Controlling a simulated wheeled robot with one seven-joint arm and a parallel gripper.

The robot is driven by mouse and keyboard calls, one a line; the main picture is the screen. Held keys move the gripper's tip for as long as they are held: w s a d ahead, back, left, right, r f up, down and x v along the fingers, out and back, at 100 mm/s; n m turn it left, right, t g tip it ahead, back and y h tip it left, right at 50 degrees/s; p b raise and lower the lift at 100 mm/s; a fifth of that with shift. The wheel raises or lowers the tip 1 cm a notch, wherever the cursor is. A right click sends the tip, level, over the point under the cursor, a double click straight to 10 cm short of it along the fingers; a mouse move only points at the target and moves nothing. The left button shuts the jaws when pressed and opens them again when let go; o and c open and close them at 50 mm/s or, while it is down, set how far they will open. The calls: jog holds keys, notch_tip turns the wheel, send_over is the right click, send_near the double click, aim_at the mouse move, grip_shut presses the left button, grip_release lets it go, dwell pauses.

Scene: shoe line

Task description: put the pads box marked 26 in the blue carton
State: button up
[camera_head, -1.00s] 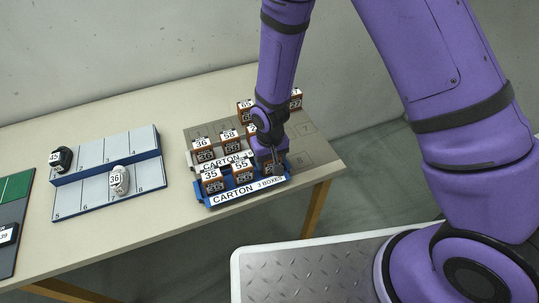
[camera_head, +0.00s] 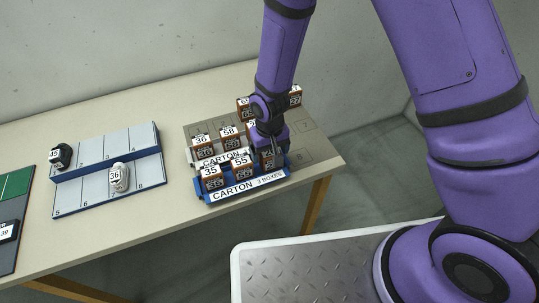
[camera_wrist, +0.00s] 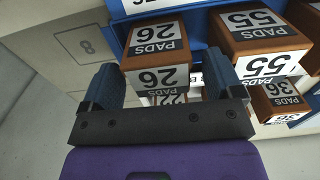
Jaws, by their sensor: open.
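The pads box marked 26 (camera_wrist: 158,50) is brown with white labels. It stands in the right end of the blue carton (camera_head: 207,198), beside the box marked 55 (camera_wrist: 258,32). In the head view the 26 box (camera_head: 268,160) is partly hidden under my gripper (camera_head: 271,148). In the wrist view my gripper (camera_wrist: 162,68) is open, one finger on each side of the 26 box, with gaps beside it. The blue carton also holds the box marked 35 (camera_head: 212,175) at its left end.
More boxes stand farther back. A numbered shoe rack (camera_head: 108,172) is to the left. Bare table lies between rack and cartons.

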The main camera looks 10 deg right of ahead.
notch_tip(320, 180, up, 10)
jog(key=shift+f, duration=0.1)
dwell(0.4)
jog(key=s+d+r+m+t, duration=0.1)
jog(key=d+r, duration=0.6)
jog(key=r, duration=0.4)
jog(key=s+d+r+m+t, duration=0.1)
jog(key=s+d+r+t, duration=0.1)
jog(key=d+r, duration=0.65)
jog(key=s+d+r+t, duration=0.1)
jog(key=s+d+r, duration=0.3)
jog(key=s+r, duration=0.2)
jog(key=s+d+r+m+t, duration=0.1)
jog(key=s+d+r, duration=0.4)
jog(key=s, duration=0.4)
jog(key=shift+v, duration=0.85)
